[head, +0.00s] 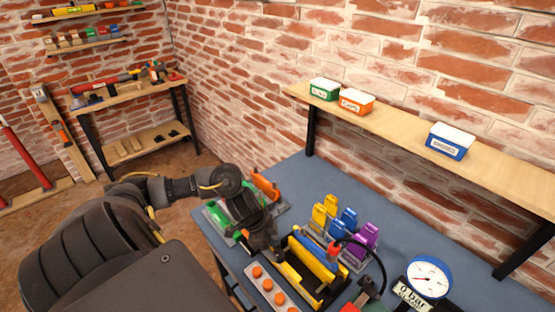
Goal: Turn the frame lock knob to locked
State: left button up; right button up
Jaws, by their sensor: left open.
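My left arm reaches in from the left over the blue-grey bench. My left gripper (262,241) is open and points down beside the left end of a yellow and black frame (316,262). No object shows between its fingers, though its tips are partly hard to make out. A small red part (333,247) shows near the top right of the frame; I cannot tell whether it is the lock knob, and I see no clear locked marking. My right gripper is not in view.
A grey strip with orange knobs (270,285) lies in front of the frame. Yellow, blue and purple blocks (346,222) stand behind it. A round gauge (430,277) stands at right, and a black hose curves nearby. A wooden shelf (400,127) carries labelled boxes above the bench.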

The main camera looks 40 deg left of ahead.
aim_at(279, 254)
pick_arm(q)
jog(key=shift+x, duration=2.1)
jog(key=shift+s, duration=0.1)
jog(key=c, duration=1)
